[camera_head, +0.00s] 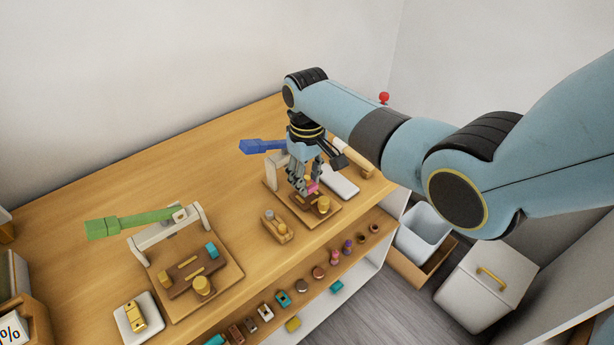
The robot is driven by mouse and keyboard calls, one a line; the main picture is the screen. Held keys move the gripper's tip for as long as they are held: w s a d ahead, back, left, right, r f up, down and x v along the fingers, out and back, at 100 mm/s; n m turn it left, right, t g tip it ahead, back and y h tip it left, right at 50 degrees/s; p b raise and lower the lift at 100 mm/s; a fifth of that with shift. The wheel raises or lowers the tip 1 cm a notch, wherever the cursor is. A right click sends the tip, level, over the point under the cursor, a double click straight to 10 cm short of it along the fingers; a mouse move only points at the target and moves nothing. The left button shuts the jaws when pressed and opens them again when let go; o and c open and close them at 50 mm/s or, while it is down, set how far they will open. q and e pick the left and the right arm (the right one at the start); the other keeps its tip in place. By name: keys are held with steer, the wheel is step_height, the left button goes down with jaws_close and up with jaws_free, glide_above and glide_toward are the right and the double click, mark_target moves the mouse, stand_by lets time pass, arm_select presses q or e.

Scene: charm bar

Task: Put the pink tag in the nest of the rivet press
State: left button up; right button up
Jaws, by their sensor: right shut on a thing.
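My right gripper (305,188) reaches down over the press with the blue lever (262,147). It is shut on a small pink tag (313,186), held low over the brown part of that press's wooden base (327,218). The fingers hide much of the nest area, and I cannot tell whether the tag touches it. A second press, with a green lever (135,222), stands at the left on its own wooden base (230,272). No label shows which is the rivet press. My left gripper is not in view.
A small wooden holder (277,226) stands left of the blue-lever press. A white dish (150,308) holds a yellow piece at front left. Small coloured pieces line the lower front shelf (300,310). Bare tabletop (235,195) lies between the presses.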

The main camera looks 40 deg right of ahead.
steer(key=shift+f, duration=0.5)
stand_by(1.0)
steer(key=shift+f, duration=0.85)
stand_by(1.4)
steer(key=o, duration=1)
steer(key=shift+o, duration=0.2)
steer(key=shift+r, duration=0.1)
step_height(320, 180, up, 12)
steer(key=shift+f, duration=0.1)
